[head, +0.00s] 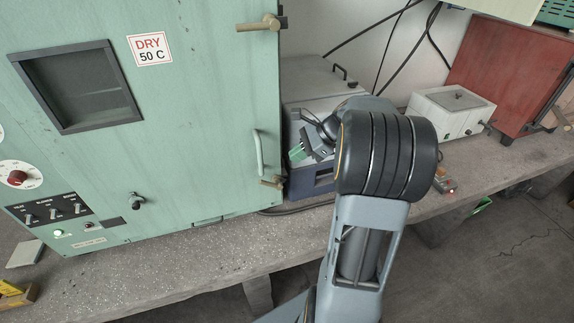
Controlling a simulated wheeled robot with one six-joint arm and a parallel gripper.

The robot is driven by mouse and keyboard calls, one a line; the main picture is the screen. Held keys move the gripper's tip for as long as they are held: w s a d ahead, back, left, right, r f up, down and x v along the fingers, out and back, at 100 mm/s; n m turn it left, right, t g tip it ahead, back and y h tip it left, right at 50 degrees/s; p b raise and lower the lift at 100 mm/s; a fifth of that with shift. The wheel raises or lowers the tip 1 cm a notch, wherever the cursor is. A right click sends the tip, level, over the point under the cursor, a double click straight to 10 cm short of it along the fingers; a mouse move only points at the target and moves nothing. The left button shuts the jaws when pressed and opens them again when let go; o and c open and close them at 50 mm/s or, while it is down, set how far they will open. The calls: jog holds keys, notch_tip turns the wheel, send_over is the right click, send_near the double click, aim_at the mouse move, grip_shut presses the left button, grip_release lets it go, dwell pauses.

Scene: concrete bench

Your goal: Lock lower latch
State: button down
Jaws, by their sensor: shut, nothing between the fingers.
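The green cabinet (190,120) with a "DRY 50 C" label stands on the bench at the left, its door looking closed. The lower latch (271,182) is a small brass-coloured lever at the door's right edge, just below the pale door handle (258,152). It looks short from here, and its exact angle is hard to tell. The upper latch (260,23) lies roughly level across the door edge at the top. My gripper (298,152), with green on its fingers, is shut and empty, to the right of the handle and above right of the lower latch. My arm partly hides it.
A grey and blue box (318,183) stands on the bench behind my gripper, close beside the cabinet. A white box (450,113) and a red cabinet (510,70) stand further right. A small box with a red button (447,186) lies near the bench (190,262) edge.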

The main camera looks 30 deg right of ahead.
jog(key=r, duration=0.1)
jog(key=m+h+p, duration=0.2)
jog(key=m, duration=1.6)
send_near(269, 183)
jog(key=x, duration=0.7)
jog(key=shift+w+a+f, duration=0.15)
jog(key=shift+w, duration=0.05)
